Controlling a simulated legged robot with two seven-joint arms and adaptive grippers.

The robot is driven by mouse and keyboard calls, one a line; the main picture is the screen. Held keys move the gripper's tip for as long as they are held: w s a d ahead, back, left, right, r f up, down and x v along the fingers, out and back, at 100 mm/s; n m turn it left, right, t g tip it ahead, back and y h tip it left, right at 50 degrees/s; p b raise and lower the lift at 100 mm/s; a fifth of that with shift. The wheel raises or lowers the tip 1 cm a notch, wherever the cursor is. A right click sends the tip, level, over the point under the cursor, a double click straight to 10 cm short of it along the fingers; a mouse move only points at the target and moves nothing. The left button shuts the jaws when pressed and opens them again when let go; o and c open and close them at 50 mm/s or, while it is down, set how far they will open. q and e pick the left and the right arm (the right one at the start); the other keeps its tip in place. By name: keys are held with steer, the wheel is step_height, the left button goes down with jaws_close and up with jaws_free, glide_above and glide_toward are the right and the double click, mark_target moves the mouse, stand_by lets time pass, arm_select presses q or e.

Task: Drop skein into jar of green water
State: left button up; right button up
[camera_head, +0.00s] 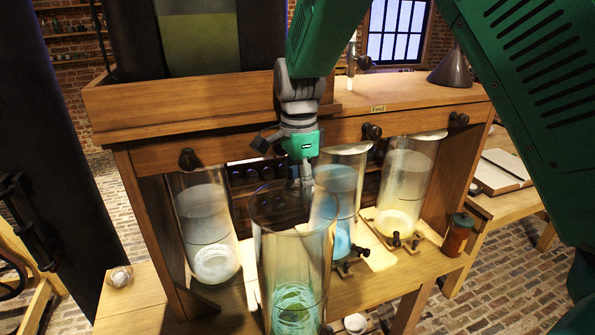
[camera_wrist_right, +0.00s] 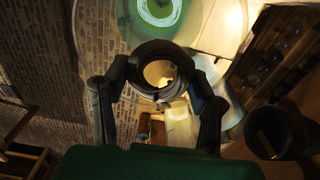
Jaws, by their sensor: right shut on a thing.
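The jar of green water (camera_head: 291,275) is a tall clear cylinder at the front middle in the head view, with pale green swirls low inside. Its water also shows at the top of the right wrist view (camera_wrist_right: 157,12). My right gripper (camera_head: 306,187) points down at the jar's rim, over or just behind its mouth; I cannot tell which. In the right wrist view its fingers (camera_wrist_right: 158,82) are shut on a dark ring-shaped coil, the skein (camera_wrist_right: 160,52). The skein is hard to make out in the head view. My left gripper is not in view.
A whitish jar (camera_head: 207,230) stands left, a blue jar (camera_head: 341,185) close behind right, and a yellowish jar (camera_head: 404,180) farther right. The wooden shelf (camera_head: 225,148) with knobs lies behind my gripper. A small brown pot (camera_head: 457,236) stands at the bench's right.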

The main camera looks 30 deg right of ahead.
steer(key=shift+w+d+f, duration=0.15)
steer(key=shift+d+f, duration=0.2)
steer(key=shift+f, duration=0.3)
steer(key=shift+w+d+f, duration=0.1)
steer(key=shift+d+f, duration=0.2)
steer(key=shift+f, duration=0.3)
steer(key=shift+s, duration=0.1)
steer(key=o, duration=1)
steer(key=shift+a, duration=0.2)
steer(key=shift+a+r, duration=0.1)
steer(key=shift+a, duration=0.2)
steer(key=shift+r, duration=0.2)
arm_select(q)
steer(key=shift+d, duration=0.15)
arm_select(e)
steer(key=shift+w+a+r, duration=0.1)
steer(key=shift+w+r, duration=0.05)
steer(key=shift+r, duration=2.75)
steer(key=shift+w+a+r, duration=0.1)
steer(key=shift+r, duration=2.75)
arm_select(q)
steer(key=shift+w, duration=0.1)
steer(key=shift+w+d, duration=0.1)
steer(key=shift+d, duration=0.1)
arm_select(e)
steer(key=shift+d, duration=0.25)
